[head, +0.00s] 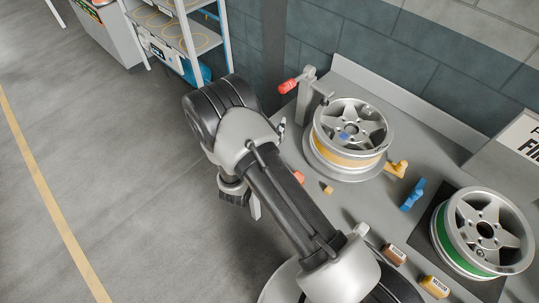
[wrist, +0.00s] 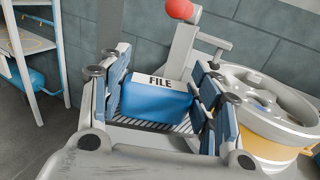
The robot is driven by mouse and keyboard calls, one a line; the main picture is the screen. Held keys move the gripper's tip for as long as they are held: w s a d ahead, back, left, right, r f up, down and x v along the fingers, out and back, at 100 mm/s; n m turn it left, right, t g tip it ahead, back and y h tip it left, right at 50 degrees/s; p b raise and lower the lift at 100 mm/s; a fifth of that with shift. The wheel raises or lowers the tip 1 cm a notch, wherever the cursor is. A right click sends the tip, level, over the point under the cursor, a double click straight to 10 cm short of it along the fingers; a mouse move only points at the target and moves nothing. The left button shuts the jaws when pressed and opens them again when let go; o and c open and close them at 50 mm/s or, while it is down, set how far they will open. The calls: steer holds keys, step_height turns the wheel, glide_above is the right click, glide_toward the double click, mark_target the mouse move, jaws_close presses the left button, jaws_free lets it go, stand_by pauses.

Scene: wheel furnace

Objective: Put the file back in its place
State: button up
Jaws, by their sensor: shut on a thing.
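The file shows in the wrist view as a blue block (wrist: 155,101) with a white top marked FILE. A grey ridged strip lies along its lower edge. My gripper (wrist: 156,78) is shut on the file, with a finger on either side of it. In the head view my arm covers most of the gripper, and I cannot make out the file there. The file's place cannot be told from these frames.
A wheel with a yellow band (head: 345,158) stands on the grey bench, beside a post with a red handle (head: 289,86). A green-banded wheel (head: 470,243) sits on a dark mat. Between them lie a blue piece (head: 412,196) and a yellow piece (head: 396,170). A shelf (head: 165,40) stands behind.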

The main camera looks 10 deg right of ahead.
step_height(320, 180, down, 15)
steer(key=b, duration=0.3)
steer(key=shift+f, duration=0.15)
steer(key=shift+f+b, duration=0.2)
steer(key=shift+b, duration=0.15)
steer(key=o, duration=1)
steer(key=shift+o, duration=0.2)
